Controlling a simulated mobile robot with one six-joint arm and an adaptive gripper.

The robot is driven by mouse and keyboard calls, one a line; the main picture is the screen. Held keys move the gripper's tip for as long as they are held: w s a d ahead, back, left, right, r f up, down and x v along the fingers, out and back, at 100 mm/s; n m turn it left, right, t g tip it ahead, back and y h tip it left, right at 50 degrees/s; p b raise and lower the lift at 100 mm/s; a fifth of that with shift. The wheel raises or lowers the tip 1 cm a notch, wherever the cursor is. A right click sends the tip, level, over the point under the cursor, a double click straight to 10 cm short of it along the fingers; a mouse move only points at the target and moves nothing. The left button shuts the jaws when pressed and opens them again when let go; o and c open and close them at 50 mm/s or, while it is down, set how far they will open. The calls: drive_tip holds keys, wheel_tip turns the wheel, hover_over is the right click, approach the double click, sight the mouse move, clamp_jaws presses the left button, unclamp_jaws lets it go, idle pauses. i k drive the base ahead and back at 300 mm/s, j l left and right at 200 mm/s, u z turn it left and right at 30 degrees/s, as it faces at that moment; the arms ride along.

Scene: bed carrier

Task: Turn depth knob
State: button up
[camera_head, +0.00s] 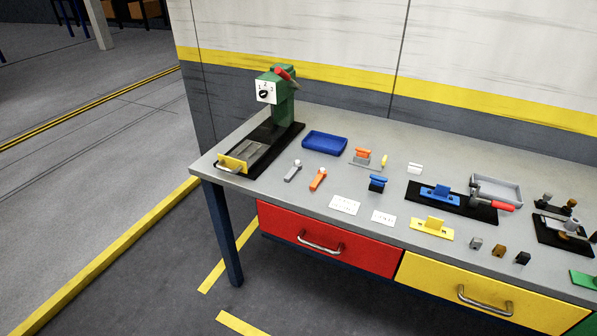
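A green press-like machine (285,108) stands at the left end of the workbench. Its front carries a white dial plate (270,99) with numbers on it and a dark round knob (264,94) in the middle. The knob's exact setting is too small to read. A red lever (286,74) sits at the top of the machine. A sliding bed with a yellow handle plate (232,162) lies at its foot, on a black base. My gripper is not in view, and nothing covers the knob.
The grey bench top (320,210) holds a blue tray (325,142), grey and orange wrenches, labels, and several fixtures further right. Red (325,240) and yellow (490,290) drawers are shut below. A wall stands behind. Open floor lies left and in front.

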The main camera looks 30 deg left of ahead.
sight(262, 93)
drive_tip(key=u, duration=1.25)
